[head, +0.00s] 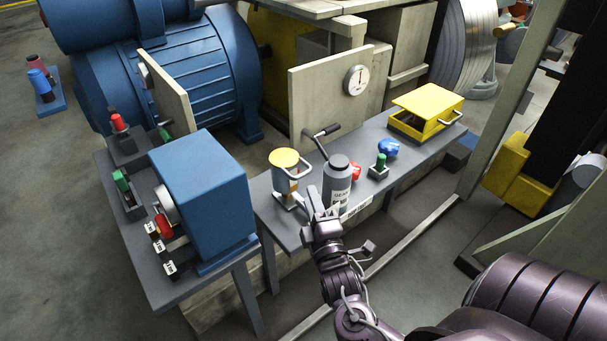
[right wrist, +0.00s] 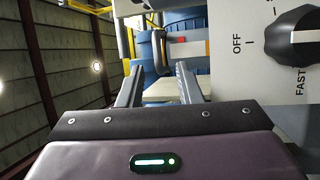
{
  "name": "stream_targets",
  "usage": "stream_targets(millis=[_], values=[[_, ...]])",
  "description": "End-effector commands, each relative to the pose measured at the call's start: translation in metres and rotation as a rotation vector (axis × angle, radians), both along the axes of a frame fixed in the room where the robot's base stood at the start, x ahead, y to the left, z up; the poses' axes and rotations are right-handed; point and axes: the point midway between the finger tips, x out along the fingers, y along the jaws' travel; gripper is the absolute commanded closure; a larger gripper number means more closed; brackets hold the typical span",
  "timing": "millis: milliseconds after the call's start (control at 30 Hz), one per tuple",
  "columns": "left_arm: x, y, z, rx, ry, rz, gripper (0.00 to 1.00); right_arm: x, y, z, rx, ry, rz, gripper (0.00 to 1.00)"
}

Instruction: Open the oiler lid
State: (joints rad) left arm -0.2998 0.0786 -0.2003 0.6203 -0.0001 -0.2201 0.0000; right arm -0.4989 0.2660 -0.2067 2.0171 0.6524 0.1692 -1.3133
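What looks like the oiler is a small grey cup (head: 285,183) with a side handle at the left end of the grey bench. Its round yellow lid (head: 284,158) lies flat on top and looks closed. My right gripper (head: 322,207) is in front of the bench, to the lower right of the oiler and apart from its lid. In the right wrist view its two fingers (right wrist: 160,70) are spread with nothing between them. The oiler cannot be made out in that view. My left gripper is not in view.
A grey labelled bottle (head: 338,180) stands close by the right gripper. A crank handle (head: 322,133) is behind it. Red, blue (head: 389,148) and green knobs and a yellow box (head: 428,110) are to the right. A blue machine (head: 205,195) stands left. The wrist view shows a selector knob (right wrist: 295,38).

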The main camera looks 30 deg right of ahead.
Motion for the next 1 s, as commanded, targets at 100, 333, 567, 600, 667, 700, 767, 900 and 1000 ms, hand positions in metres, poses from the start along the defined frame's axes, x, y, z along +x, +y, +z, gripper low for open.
stream_targets(millis=[100, 333, 567, 600, 667, 700, 767, 900, 1000], values=[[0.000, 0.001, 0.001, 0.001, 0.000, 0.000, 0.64, 0.006, -0.003, 0.004, -0.027, -0.013, -0.006, 0.68], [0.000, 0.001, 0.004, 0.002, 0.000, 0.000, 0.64, 0.040, -0.014, 0.012, -0.024, -0.015, -0.005, 0.68], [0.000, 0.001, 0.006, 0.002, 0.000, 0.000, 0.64, 0.066, -0.023, 0.016, -0.023, -0.012, -0.005, 0.68], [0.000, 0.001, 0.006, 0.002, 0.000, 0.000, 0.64, 0.069, -0.024, 0.016, -0.022, -0.012, -0.005, 0.68], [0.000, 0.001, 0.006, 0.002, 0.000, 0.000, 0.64, 0.071, -0.025, 0.016, -0.022, -0.011, -0.004, 0.68], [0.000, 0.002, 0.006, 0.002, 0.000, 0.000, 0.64, 0.071, -0.025, 0.016, -0.022, -0.010, -0.003, 0.68], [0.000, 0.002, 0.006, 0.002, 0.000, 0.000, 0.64, 0.072, -0.025, 0.016, -0.021, -0.009, -0.003, 0.68], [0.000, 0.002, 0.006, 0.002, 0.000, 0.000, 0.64, 0.072, -0.025, 0.016, -0.021, -0.009, -0.003, 0.68], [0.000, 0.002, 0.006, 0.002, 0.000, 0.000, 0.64, 0.072, -0.025, 0.016, -0.021, -0.010, -0.003, 0.79]])
